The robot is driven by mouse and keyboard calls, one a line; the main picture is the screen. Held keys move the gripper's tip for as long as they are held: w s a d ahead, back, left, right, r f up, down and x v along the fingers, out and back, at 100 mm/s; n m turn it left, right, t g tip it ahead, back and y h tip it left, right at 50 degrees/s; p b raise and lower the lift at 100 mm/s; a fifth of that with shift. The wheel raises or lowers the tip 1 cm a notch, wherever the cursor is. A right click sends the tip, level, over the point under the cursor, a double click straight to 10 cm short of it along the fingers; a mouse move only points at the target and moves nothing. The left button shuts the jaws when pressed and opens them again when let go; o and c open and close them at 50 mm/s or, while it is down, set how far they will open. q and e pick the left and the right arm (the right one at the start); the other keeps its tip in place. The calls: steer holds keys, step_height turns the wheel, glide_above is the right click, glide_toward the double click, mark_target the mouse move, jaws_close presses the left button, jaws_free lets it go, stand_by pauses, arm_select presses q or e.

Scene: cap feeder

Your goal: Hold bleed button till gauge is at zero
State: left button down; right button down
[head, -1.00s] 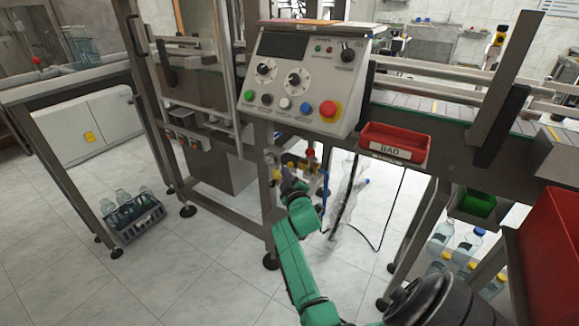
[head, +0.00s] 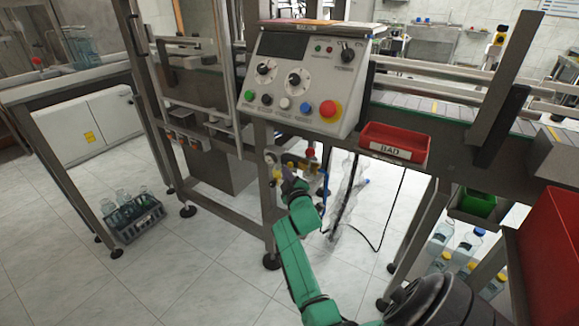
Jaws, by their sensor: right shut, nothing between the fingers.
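My right gripper (head: 287,178) is shut and empty. Its arm comes up from the bottom, and its tip is at the valve assembly (head: 310,165) under the control panel. The assembly has yellow, red and blue parts. The gripper and wrist cover part of it, so the bleed button and any contact with it cannot be made out. A small round pale thing (head: 270,157) left of the tip may be the gauge; its needle is too small to read. My left gripper is not in view.
The control panel (head: 350,83) with buttons and a red emergency knob (head: 329,109) overhangs the valve area. A red BAD bin (head: 394,144) sits to the right. A frame leg (head: 266,185) stands just left of the gripper. Plastic wrap (head: 345,205) and a black cable hang to the right.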

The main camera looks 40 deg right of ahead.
steer(key=shift+w+d, duration=0.1)
steer(key=shift+d, duration=0.1)
steer(key=shift+w+d, duration=0.1)
steer(key=shift+d, duration=0.25)
stand_by(0.5)
stand_by(1.9)
steer(key=shift+s+a, duration=0.25)
steer(key=shift+a, duration=0.5)
steer(key=a, duration=0.1)
steer(key=s+a, duration=0.1)
steer(key=a, duration=0.3)
steer(key=shift+s, duration=0.25)
